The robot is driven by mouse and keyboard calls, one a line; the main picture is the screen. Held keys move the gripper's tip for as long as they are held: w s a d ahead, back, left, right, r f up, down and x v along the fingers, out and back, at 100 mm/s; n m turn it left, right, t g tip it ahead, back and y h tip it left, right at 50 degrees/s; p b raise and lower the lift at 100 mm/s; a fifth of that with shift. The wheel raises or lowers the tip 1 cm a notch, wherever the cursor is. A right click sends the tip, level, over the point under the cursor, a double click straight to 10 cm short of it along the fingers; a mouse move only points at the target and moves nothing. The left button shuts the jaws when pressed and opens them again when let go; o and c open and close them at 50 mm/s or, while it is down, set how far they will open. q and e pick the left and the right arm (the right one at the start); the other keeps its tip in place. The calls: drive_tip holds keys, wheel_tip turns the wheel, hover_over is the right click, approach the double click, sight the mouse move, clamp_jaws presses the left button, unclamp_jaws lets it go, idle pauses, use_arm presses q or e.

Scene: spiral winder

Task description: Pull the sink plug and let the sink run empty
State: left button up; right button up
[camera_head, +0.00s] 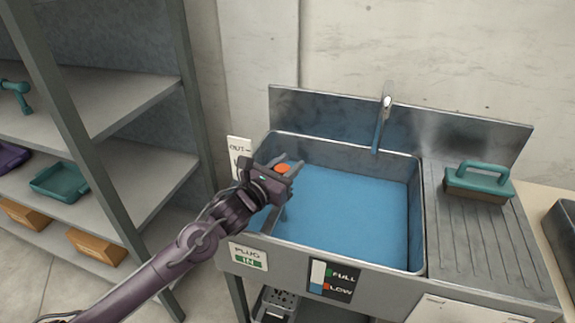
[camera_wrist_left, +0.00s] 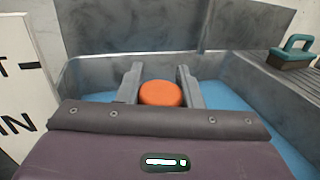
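The metal sink (camera_head: 418,225) holds a wide sheet of blue water (camera_head: 350,205). An orange round knob (camera_head: 282,169), which looks like the plug's top, shows at the sink's left side. In the left wrist view the orange knob (camera_wrist_left: 162,93) sits between the two fingers of my left gripper (camera_wrist_left: 160,84), with a gap visible on its right side. My left gripper (camera_head: 284,168) is open around it. What lies under the knob is hidden. A sign on the sink front (camera_head: 248,256) reads PLUG IN in green. My right gripper is not in view.
A tap (camera_head: 383,115) stands at the sink's back. A teal-handled brush (camera_head: 480,182) lies on the ribbed drainboard (camera_head: 470,240) to the right. A FULL/LOW gauge (camera_head: 333,279) is on the front. Shelves (camera_head: 110,95) stand at the left.

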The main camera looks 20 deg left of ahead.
use_arm(q)
clamp_jaws()
drive_tip(key=shift+a+r+p, duration=0.1)
drive_tip(key=shift+r+p, duration=1.1)
drive_tip(key=shift+r, duration=1.4)
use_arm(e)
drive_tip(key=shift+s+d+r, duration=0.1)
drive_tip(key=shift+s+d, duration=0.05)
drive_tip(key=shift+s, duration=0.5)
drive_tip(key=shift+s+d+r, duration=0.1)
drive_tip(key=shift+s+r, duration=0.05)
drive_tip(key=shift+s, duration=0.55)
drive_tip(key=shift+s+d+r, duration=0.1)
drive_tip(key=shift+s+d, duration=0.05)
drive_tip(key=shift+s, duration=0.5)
use_arm(q)
drive_tip(key=shift+o, duration=2.1)
unclamp_jaws()
drive_tip(key=shift+o, duration=0.9)
drive_tip(key=shift+f, duration=0.1)
